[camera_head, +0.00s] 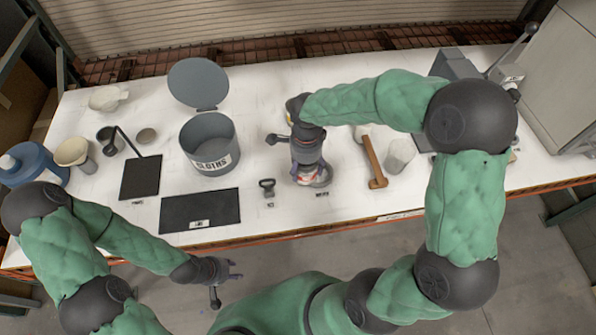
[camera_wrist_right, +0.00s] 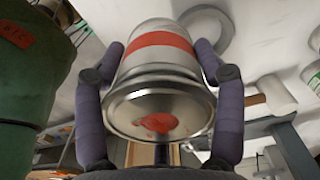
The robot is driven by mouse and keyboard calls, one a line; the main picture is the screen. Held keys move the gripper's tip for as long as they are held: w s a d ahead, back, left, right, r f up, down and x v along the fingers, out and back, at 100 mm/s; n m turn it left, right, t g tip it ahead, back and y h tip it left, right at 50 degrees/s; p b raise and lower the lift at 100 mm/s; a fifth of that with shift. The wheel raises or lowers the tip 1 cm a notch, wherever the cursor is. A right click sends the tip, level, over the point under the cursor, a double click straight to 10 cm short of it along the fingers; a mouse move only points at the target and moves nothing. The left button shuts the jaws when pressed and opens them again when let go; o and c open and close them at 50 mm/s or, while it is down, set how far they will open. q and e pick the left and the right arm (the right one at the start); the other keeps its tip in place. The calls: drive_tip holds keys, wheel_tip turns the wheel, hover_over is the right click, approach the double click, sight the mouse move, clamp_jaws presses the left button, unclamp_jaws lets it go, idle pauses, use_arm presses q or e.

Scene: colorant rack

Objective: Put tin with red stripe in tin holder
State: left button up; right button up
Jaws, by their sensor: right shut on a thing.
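The tin with the red stripe (camera_wrist_right: 160,62) is between the two purple fingers of my right gripper (camera_wrist_right: 160,95) in the right wrist view. Its silver end, with a red splotch, faces the camera. In the head view my right gripper (camera_head: 307,162) is over the table's front middle, shut on the tin, which is mostly hidden beneath it. A grey ring (camera_head: 323,183), which looks like the tin holder, is on the table just below it. It also shows behind the tin in the wrist view (camera_wrist_right: 228,40). My left gripper (camera_head: 232,269) is empty and looks open, off the table's front edge.
A grey "CLOTHS" bin (camera_head: 209,148) with its lid raised stands left of my right gripper. Dark mats (camera_head: 200,209) lie at the front left. A wooden-handled tool (camera_head: 373,162) and a pale container (camera_head: 399,154) are to the right.

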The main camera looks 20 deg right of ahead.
drive_tip(key=w+d+f, duration=0.1)
drive_tip(key=d+f, duration=0.1)
drive_tip(key=w+d+f, duration=0.1)
drive_tip(key=d+f, duration=0.1)
drive_tip(key=w+d+f, duration=0.2)
drive_tip(key=shift+d+f, duration=0.25)
drive_tip(key=shift+f, duration=0.15)
drive_tip(key=shift+d+f, duration=0.15)
drive_tip(key=shift+f, duration=1.6)
drive_tip(key=shift+f+b, duration=0.15)
drive_tip(key=shift+b, duration=0.15)
drive_tip(key=o, duration=1.7)
wheel_tip(320, 180, up, 12)
drive_tip(key=p, duration=0.1)
